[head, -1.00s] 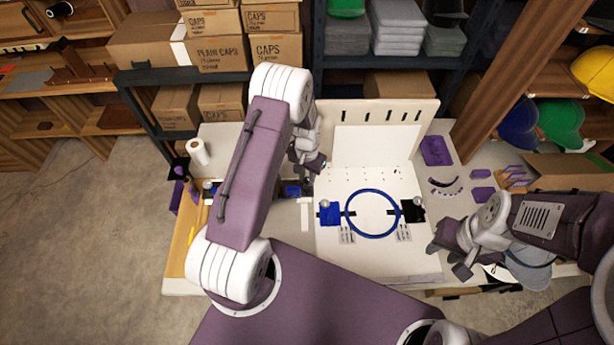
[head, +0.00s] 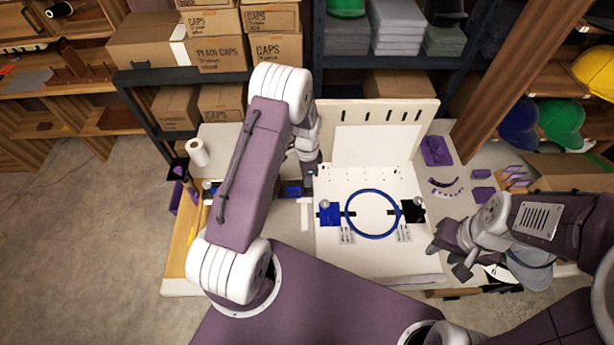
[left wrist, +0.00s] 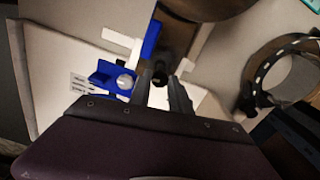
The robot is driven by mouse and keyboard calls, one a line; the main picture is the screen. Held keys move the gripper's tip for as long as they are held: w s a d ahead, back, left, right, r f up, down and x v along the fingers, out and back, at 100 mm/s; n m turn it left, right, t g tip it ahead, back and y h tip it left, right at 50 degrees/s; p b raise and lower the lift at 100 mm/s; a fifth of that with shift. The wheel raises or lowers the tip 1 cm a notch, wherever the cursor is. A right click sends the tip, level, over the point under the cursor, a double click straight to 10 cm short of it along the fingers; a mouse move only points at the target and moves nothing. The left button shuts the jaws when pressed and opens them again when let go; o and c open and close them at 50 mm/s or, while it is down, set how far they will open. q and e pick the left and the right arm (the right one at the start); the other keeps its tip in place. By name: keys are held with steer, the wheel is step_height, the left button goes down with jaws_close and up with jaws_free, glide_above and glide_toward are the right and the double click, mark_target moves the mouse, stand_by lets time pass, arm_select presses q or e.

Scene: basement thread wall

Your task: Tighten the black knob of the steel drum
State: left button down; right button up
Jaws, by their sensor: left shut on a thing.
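In the left wrist view a small black knob (left wrist: 160,74) shows between the fingertips of my left gripper (left wrist: 163,88), which is shut on it. A dark brownish round body (left wrist: 205,8), perhaps the steel drum, is cut off at the top edge above the knob. In the head view my left gripper (head: 308,182) points down at the left edge of the white board; its fingertips are hard to make out, and my arm hides the drum and knob. My right gripper (head: 450,260) is open and empty near the board's right front corner.
A blue hoop (head: 372,214) lies on the white board (head: 385,262) between a blue block (head: 330,214) and a black block (head: 412,211). A blue part (head: 292,190) is close beside my left gripper. Purple pieces (head: 436,150) lie on the right. A paper roll (head: 197,152) stands at left.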

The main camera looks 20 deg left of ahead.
arm_select(q)
steer(key=shift+m, duration=0.6)
steer(key=c, duration=1.2)
jaws_free()
step_height(320, 180, up, 9)
steer(key=shift+b, duration=0.4)
steer(key=shift+r, duration=0.1)
